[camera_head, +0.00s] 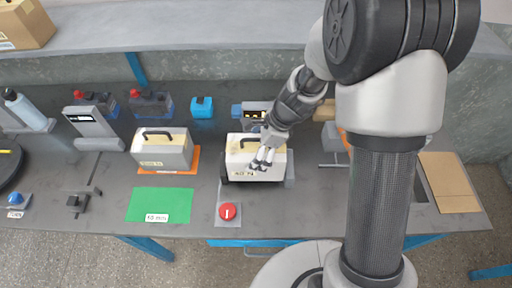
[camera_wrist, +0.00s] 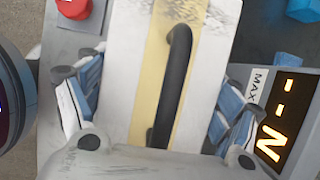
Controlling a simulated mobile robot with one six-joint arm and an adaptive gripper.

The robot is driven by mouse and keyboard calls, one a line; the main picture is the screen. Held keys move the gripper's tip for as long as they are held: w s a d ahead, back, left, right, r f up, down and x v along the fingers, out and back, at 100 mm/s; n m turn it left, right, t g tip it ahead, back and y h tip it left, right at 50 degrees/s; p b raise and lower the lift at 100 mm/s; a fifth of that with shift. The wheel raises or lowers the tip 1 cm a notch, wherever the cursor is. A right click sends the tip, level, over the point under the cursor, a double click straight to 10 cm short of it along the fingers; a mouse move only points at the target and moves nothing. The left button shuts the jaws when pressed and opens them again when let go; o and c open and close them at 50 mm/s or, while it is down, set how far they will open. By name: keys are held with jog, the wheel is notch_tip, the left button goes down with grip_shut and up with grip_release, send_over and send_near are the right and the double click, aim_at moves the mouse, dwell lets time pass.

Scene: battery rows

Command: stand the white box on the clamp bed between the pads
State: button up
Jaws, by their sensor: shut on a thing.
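The white box (camera_head: 243,146) is upright at the clamp, with a black handle and a label on its front. In the wrist view the white box (camera_wrist: 212,55) shows its top, with a yellow stripe under the handle. My gripper (camera_head: 264,163) is shut on the box, with a blue-padded finger on each side of it in the wrist view (camera_wrist: 155,110). A dark pad (camera_head: 223,173) shows at the box's left and a grey block (camera_head: 290,170) at its right. The clamp bed is mostly hidden under the box; I cannot tell whether they touch.
A red button (camera_head: 228,211) is in front of the clamp. A display (camera_wrist: 286,115) beside it shows dashes and N. Another pale box (camera_head: 162,150) stands on an orange mat (camera_head: 145,172) at the left. A green mat (camera_head: 178,199) lies clear in front of it. Batteries (camera_head: 150,104) stand behind.

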jog(key=shift+f+b, duration=0.85)
jog(key=shift+f, duration=1.1)
jog(key=o, duration=2)
jog(key=shift+f, duration=0.2)
jog(key=shift+c, duration=0.2)
jog(key=shift+r, duration=0.15)
jog(key=p+v, duration=0.4)
jog(key=v, duration=0.8)
jog(key=shift+r+p, duration=0.15)
jog(key=shift+p, duration=0.25)
